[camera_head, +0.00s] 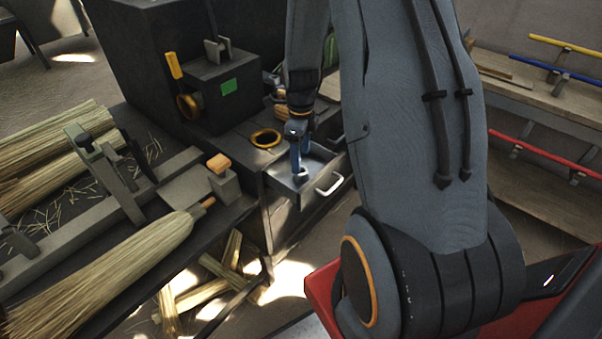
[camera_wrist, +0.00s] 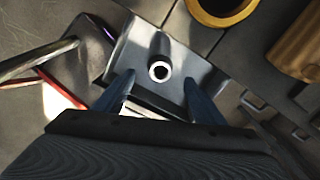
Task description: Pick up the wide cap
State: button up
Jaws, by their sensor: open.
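A small pale ring-shaped piece with a dark hole, which looks like the wide cap (camera_wrist: 159,71), sits on the floor of an open drawer (camera_wrist: 134,42) in the wrist view. In the head view the cap (camera_head: 301,176) is a small light spot in the drawer (camera_head: 316,166), partly hidden by my fingers. My gripper (camera_head: 299,158) points down over the drawer, with its blue fingers open. In the wrist view my gripper (camera_wrist: 158,76) has one finger on each side of the cap, apart from it. I cannot tell the exact height between fingertips and cap.
The drawer's pale handle (camera_head: 329,186) juts out at its front. A yellow-rimmed ring (camera_head: 266,139) lies on the cabinet top just left of the drawer. A broom (camera_head: 110,275) lies on the bench at left. A rack with coloured handles (camera_head: 545,146) stands at right.

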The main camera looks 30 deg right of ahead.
jog(key=shift+f+p, duration=1)
jog(key=shift+f, duration=1.95)
jog(key=shift+c, duration=0.4)
jog(key=c, duration=1.1)
